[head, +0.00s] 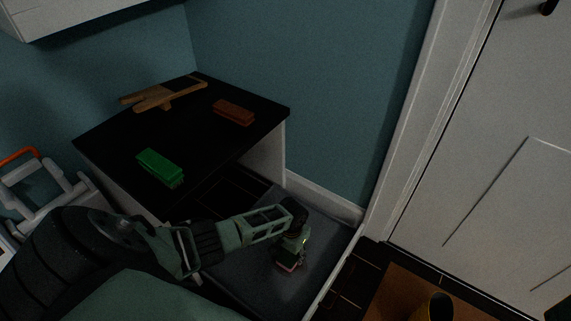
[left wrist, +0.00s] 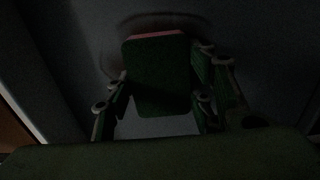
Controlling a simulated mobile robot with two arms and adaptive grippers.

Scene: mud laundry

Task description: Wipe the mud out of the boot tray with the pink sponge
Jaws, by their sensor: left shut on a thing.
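My left gripper (head: 291,255) reaches down over the grey boot tray (head: 325,245) and is shut on the pink sponge (head: 288,267). In the left wrist view the sponge shows a dark green face with a pink edge (left wrist: 155,37), between the fingers of my left gripper (left wrist: 158,95). The sponge is low at the tray floor; I cannot tell for sure whether it touches. A faint brownish smear of mud (left wrist: 125,24) curves around the far side of the sponge. My arm hides part of the tray. My right gripper is not in view.
A brown mat (head: 395,293) with a yellow-rimmed boot (head: 437,307) lies right of the tray, before a white door (head: 500,150).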

